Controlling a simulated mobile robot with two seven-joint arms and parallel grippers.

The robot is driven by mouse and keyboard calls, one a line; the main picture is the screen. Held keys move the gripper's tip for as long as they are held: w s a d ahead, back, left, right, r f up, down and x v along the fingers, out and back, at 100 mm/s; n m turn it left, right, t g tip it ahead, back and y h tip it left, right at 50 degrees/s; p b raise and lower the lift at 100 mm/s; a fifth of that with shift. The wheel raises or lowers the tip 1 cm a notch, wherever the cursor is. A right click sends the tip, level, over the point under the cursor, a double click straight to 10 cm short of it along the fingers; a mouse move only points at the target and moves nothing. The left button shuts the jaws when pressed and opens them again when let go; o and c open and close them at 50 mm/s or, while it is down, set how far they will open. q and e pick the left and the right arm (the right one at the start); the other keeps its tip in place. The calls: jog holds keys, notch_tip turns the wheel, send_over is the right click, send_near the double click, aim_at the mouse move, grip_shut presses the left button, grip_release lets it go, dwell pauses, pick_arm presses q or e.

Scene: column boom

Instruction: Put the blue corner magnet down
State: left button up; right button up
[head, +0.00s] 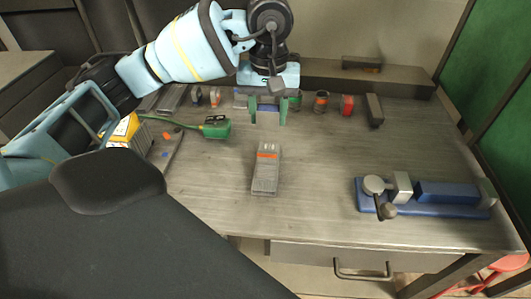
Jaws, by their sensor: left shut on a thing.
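My left gripper (268,118) hangs over the back middle of the workbench, its two green fingers pointing down. It is shut on a blue thing (268,104), which looks like the blue corner magnet and shows as a blue strip between the fingers. Its shape is mostly hidden by the gripper. Whether it touches the bench (325,150) cannot be told. My right gripper is not in view.
A grey case with an orange band (266,171) lies in front of the gripper. A blue vise (445,193) stands at the right. A green tool (216,128) lies left. Small items, including a red one (347,105), line the back. The bench right of the case is clear.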

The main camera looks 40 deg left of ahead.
pick_arm(q)
notch_tip(320, 180, down, 10)
jog(key=shift+r, duration=0.15)
dwell(0.6)
jog(key=shift+f, duration=0.2)
jog(key=shift+f, duration=0.15)
jog(key=o, duration=1.2)
jog(key=shift+r, duration=0.45)
notch_tip(320, 180, up, 12)
jog(key=shift+f, duration=0.25)
jog(key=shift+s+f, duration=0.1)
